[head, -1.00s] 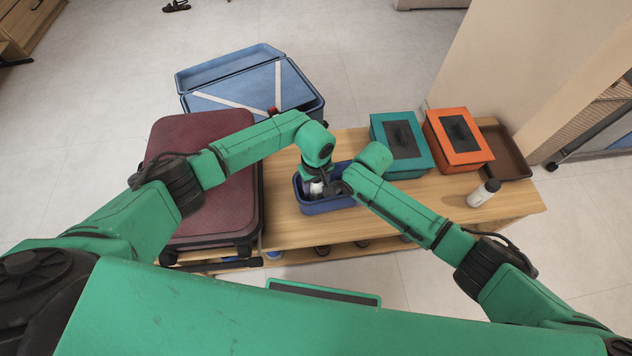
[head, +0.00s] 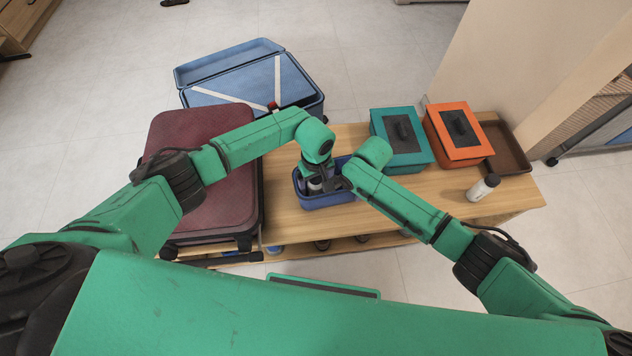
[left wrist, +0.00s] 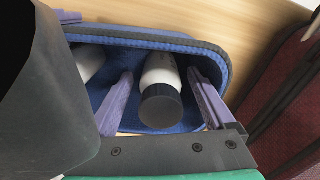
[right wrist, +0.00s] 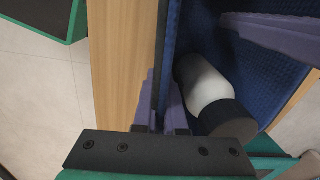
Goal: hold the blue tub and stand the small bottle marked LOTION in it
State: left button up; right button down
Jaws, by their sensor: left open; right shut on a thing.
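The blue tub (head: 327,202) sits on the wooden bench in the head view. My right gripper (right wrist: 160,115) is shut on the tub's near wall, one finger on each side of it. My left gripper (left wrist: 160,100) is open and low in the tub, with a white bottle with a dark cap (left wrist: 160,98) between its fingers. The bottle's cap faces the camera and it seems to stand upright. Part of a second white bottle (left wrist: 88,62) shows in the tub beyond one finger. A white bottle with a black cap (right wrist: 207,85) shows in the right wrist view. No label is readable.
A dark red suitcase (head: 205,180) is left of the tub; an open blue suitcase (head: 300,95) is behind.

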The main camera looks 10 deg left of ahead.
pick_arm(q)
jog(key=shift+r, duration=4.55)
pick_arm(e)
jog(key=c, duration=0.9)
grip_release()
jog(key=shift+r, duration=0.1)
